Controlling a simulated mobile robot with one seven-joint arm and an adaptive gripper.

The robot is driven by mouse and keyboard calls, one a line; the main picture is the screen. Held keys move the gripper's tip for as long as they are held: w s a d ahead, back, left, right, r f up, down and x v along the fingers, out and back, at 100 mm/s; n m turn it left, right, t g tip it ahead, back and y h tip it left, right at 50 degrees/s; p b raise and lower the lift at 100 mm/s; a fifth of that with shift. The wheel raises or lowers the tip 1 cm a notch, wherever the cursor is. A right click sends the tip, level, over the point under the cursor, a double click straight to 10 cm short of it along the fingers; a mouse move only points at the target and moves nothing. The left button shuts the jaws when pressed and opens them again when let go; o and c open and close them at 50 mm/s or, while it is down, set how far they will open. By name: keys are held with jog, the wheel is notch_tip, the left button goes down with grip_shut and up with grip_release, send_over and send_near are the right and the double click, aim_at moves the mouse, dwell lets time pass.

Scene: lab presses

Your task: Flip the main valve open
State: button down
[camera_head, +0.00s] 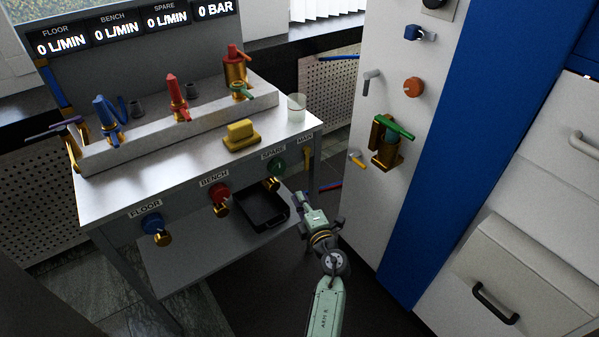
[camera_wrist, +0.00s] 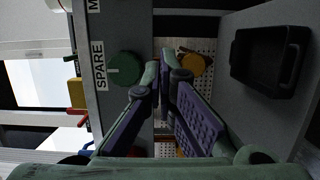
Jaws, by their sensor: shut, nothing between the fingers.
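The MAIN label (camera_head: 305,139) is at the right end of the bench front, with a narrow yellow handle (camera_head: 307,156) below it. In the wrist view only the start of a label beginning with M (camera_wrist: 94,5) shows at the top edge; the handle is not clear there. My gripper (camera_head: 303,201) is below and in front of that corner, apart from the yellow handle. Its fingers are shut and empty in the wrist view (camera_wrist: 164,62), with the tips beside the green SPARE knob (camera_wrist: 125,69) and the brass outlet (camera_wrist: 194,66). I cannot tell whether they touch.
FLOOR (camera_head: 152,223) and BENCH (camera_head: 220,192) knobs with brass outlets line the bench front. A black tray (camera_head: 262,209) sits on the lower shelf. A glass (camera_head: 297,107) and yellow block (camera_head: 241,136) stand on top. A white panel with valves (camera_head: 390,60) rises at right.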

aim_at(306, 158)
jog(key=w, duration=1.1)
jog(key=shift+w+a+b, duration=0.25)
jog(key=shift+w+b, duration=0.05)
jog(key=shift+b, duration=0.1)
jog(key=shift+w+d+f+n+b, duration=0.15)
jog(key=shift+n+b, duration=0.15)
jog(key=shift+b, duration=0.25)
